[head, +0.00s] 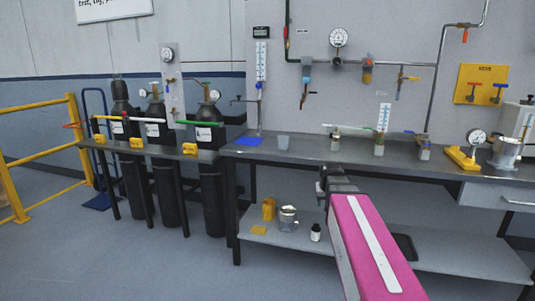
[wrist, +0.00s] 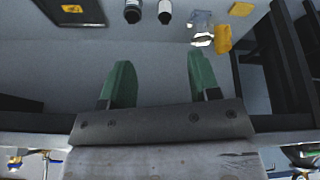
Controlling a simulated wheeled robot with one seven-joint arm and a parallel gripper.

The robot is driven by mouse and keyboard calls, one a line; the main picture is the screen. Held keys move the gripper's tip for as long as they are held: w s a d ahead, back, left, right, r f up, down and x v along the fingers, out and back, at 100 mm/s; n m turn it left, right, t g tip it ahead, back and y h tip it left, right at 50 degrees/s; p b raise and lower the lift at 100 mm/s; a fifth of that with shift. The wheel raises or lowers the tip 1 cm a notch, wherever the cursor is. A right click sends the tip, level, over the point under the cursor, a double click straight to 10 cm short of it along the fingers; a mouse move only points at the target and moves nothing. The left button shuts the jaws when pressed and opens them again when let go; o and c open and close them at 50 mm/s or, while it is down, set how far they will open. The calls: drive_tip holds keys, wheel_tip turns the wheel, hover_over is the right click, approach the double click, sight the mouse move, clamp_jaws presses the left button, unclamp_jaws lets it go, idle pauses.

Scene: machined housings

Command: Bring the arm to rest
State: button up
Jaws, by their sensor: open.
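My arm, pink with a white stripe, reaches from the lower right of the head view toward the front edge of the grey workbench (head: 300,152). My gripper (head: 325,187) is dark and sits at that edge, overlapping it in the picture; its fingertips are hard to make out there. In the wrist view my gripper (wrist: 159,78) shows two green fingers spread wide apart. Nothing is between them, only the pale lower shelf (wrist: 160,52) behind.
A clear beaker (head: 283,142) and a blue mat (head: 249,142) are on the bench. Gas cylinders (head: 210,190) stand at left; floor there is partly free.

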drive_tip(key=s+a+f+g, duration=0.2)
drive_tip(key=s+f, duration=0.6)
drive_tip(key=f, duration=0.1)
drive_tip(key=s+a+f+g+y, duration=0.1)
drive_tip(key=s+a+f+g, duration=0.1)
drive_tip(key=s+f, duration=0.6)
drive_tip(key=shift+s+a+f, duration=0.25)
drive_tip(key=shift+a+f, duration=0.15)
drive_tip(key=shift+a, duration=0.4)
